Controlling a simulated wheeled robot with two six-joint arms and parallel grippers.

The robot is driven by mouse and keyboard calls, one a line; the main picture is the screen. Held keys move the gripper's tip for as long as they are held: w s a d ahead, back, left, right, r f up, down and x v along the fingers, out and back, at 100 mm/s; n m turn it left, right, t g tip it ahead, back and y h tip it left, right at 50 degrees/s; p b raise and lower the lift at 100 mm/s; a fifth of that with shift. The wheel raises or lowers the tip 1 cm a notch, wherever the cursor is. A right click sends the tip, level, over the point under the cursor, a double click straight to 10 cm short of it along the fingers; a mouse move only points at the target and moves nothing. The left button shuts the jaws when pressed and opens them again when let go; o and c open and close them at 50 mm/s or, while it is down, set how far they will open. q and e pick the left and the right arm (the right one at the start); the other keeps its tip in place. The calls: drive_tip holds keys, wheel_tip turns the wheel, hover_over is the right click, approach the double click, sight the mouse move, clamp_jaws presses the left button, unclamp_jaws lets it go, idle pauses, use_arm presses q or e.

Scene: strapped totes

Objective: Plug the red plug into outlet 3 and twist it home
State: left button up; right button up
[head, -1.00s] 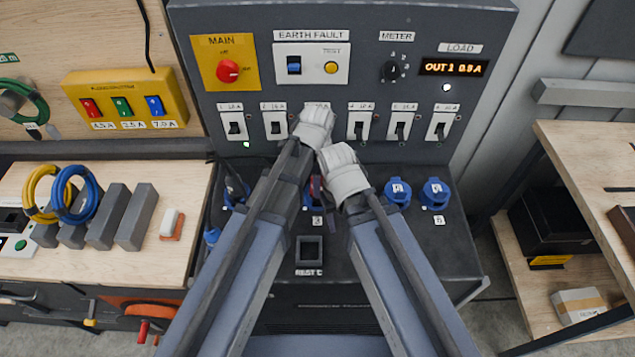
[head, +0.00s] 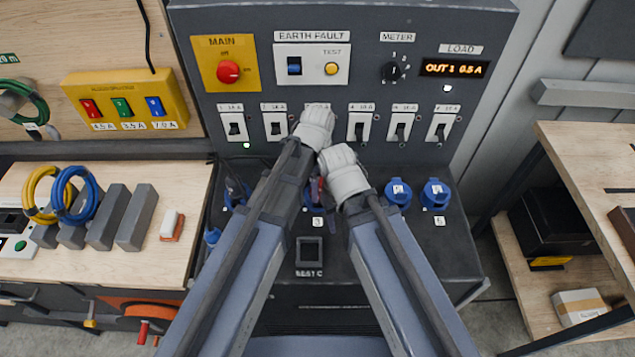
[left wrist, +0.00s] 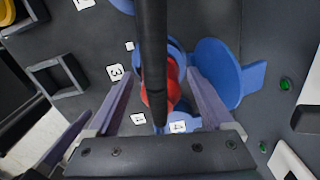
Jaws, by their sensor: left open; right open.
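The red plug (left wrist: 173,86) with its black cable (left wrist: 153,50) is between the left gripper's two purple fingers (left wrist: 160,78) in the left wrist view. The fingers are apart, with gaps beside the plug. The plug is over or in a blue round outlet (left wrist: 176,50) beside label 3; seating depth is hidden. The outlet's blue lid (left wrist: 222,72) stands open. In the head view, a bit of red plug (head: 320,184) shows between my arms, and the arms hide most of outlet 3. My right gripper (head: 324,196) is open close by, mostly hidden by its wrist.
The dark panel carries a row of breaker switches (head: 275,124), a red main knob (head: 228,71) and a load display (head: 453,68) reading OUT 1 0.5 A. Closed blue outlets (head: 436,193) stand to the right. A bench (head: 192,190) with cable coils and blocks is at the left.

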use_arm(q)
drive_tip(key=shift+r, duration=0.1)
use_arm(e)
drive_tip(key=shift+r, duration=0.15)
use_arm(q)
wheel_tip(320, 180, up, 8)
drive_tip(key=p, duration=0.8)
drive_tip(key=shift+f, duration=0.2)
use_arm(e)
wheel_tip(320, 180, up, 8)
drive_tip(key=shift+f, duration=0.25)
use_arm(q)
drive_tip(key=shift+a, duration=0.1)
